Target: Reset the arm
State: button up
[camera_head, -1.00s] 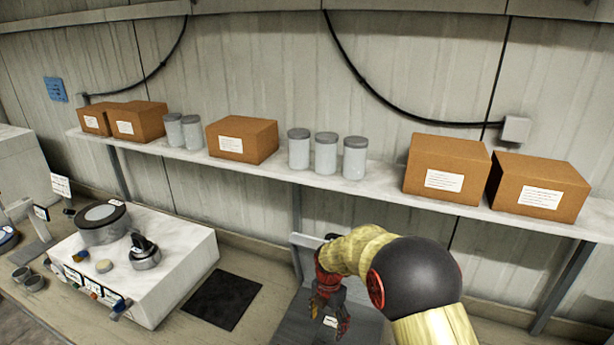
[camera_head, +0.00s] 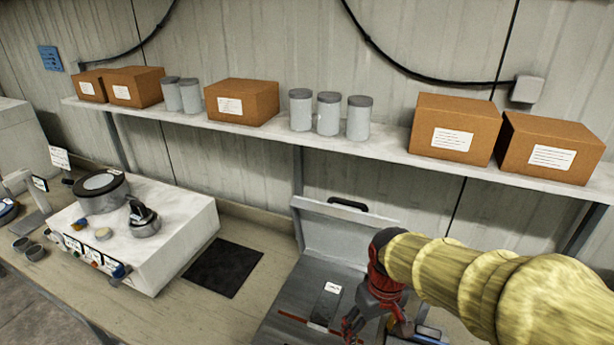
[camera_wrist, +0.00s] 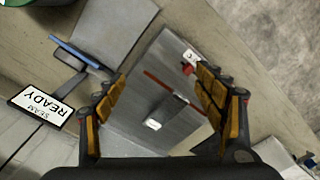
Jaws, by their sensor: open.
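My gripper (camera_head: 372,322) hangs at the end of my yellow-sleeved arm, above the right side of a grey metal station (camera_head: 283,292) on the bench. In the wrist view my gripper (camera_wrist: 165,98) shows two yellow-padded fingers spread wide with nothing between them. Below and between them lies the grey station plate (camera_wrist: 174,78) with a red line and a dark slab (camera_wrist: 165,112) bearing a white label. In the head view the slab (camera_head: 325,304) lies left of my gripper, clear of it. My gripper's fingertips partly cover the station's right side.
A shelf (camera_head: 275,130) with brown boxes (camera_head: 242,101) and grey canisters (camera_head: 329,113) runs above the bench. A white machine (camera_head: 185,235) stands at left, with a black mat (camera_head: 222,267) beside it. A sign reading "READY" (camera_wrist: 41,104) shows in the wrist view.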

jog(key=s+d+r+m+t+b, duration=0.2)
jog(key=s+b, duration=0.2)
jog(key=s, duration=0.1)
jog(key=s+d+r+m+t+b, duration=0.1)
jog(key=s+d+t+b, duration=0.1)
jog(key=s+t+b, duration=0.1)
jog(key=s+b, duration=0.1)
jog(key=s, duration=0.1)
jog(key=shift+s+d+r+m, duration=0.4)
